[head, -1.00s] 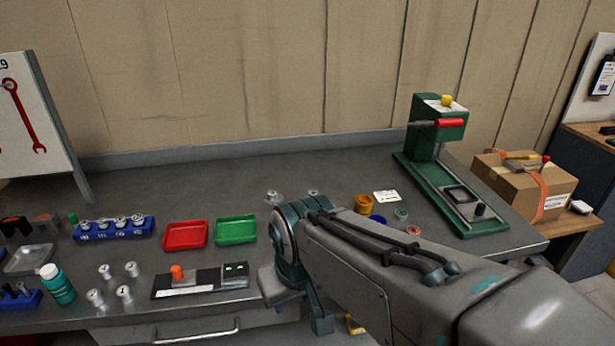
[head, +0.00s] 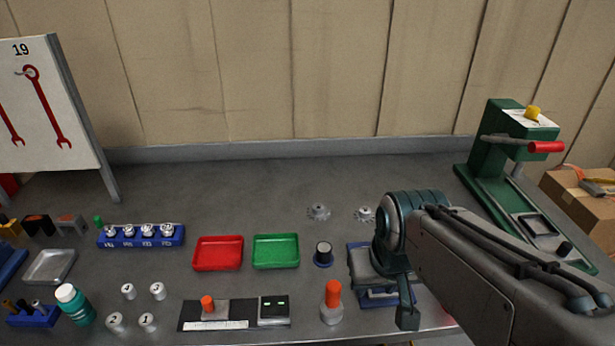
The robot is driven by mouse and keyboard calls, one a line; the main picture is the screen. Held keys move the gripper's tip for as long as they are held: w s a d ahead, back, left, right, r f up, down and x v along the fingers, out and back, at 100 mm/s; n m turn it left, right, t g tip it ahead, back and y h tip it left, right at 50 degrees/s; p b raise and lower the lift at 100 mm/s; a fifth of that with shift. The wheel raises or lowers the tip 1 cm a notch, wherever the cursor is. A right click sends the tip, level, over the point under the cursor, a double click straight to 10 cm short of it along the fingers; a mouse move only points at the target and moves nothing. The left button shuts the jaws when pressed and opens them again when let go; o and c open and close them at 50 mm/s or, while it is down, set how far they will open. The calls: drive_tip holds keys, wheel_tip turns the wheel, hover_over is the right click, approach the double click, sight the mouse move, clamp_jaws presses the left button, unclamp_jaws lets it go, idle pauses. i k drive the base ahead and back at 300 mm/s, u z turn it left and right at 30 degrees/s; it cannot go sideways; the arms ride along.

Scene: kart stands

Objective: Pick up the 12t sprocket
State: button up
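Two small silver toothed sprockets lie on the grey bench toward the back, right of the green tray. One sprocket (head: 319,212) lies to the left; the other sprocket (head: 364,214) lies close to my arm's wrist in the picture. I cannot read a tooth count on either, so I cannot tell which is the 12t. My gripper (head: 407,316) hangs at the end of my arm over the front right part of the bench, apart from both sprockets. Its fingers are not clear, and I cannot tell whether they are open or shut.
A red tray (head: 217,254) and a green tray (head: 276,251) lie left of my arm. A dark cylinder (head: 323,253) and an orange-topped tool (head: 332,302) stand near the wrist. A green press (head: 510,165) stands at right. The back of the bench is mostly clear.

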sight(364, 214)
drive_tip(key=u, duration=0.05)
drive_tip(key=i, duration=0.1)
drive_tip(key=u, duration=1.15)
drive_tip(key=k, duration=0.35)
drive_tip(key=z, duration=1.25)
drive_tip(key=i, duration=0.5)
